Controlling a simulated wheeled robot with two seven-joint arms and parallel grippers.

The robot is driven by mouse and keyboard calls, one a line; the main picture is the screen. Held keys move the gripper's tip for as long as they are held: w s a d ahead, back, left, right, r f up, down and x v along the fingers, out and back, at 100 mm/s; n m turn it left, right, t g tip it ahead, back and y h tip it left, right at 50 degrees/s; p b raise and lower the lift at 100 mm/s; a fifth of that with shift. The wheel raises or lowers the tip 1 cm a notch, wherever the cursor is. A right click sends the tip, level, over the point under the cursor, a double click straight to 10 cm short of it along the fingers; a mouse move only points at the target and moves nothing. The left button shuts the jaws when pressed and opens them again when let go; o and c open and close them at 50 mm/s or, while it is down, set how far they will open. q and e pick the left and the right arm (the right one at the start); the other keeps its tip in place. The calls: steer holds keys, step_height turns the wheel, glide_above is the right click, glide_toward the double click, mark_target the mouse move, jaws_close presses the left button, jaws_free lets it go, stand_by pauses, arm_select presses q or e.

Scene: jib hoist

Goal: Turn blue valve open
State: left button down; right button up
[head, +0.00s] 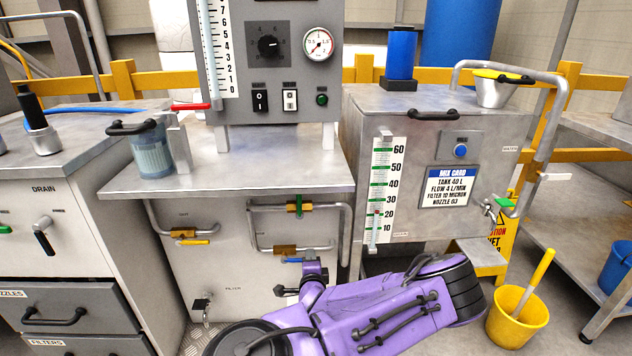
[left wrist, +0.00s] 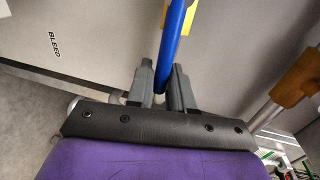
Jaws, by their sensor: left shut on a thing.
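The blue valve handle (head: 292,260) is on the front of the middle cabinet, below the lower pipe run. Only a short piece of it shows in the head view, beside my left gripper (head: 304,264). In the left wrist view the blue handle (left wrist: 175,45) is a long bar running up from between the fingers. My left gripper (left wrist: 163,88) is shut on its lower end, with a grey finger on each side. The valve body is hidden in the head view, largely by my purple wrist. My right gripper is not in view.
A small tap (head: 202,305) projects at lower left. A tank with a level scale (head: 385,190) stands right. A yellow bucket (head: 517,317) is on the floor.

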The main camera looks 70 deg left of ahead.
arm_select(q)
steer(key=shift+s, duration=0.25)
steer(key=c, duration=1.2)
jaws_free()
steer(key=shift+w, duration=0.1)
steer(key=shift+d, duration=0.3)
steer(key=p+v, duration=0.1)
steer(key=v, duration=0.9)
steer(key=shift+r+p, duration=0.1)
steer(key=shift+p, duration=0.25)
steer(key=shift+a, duration=0.1)
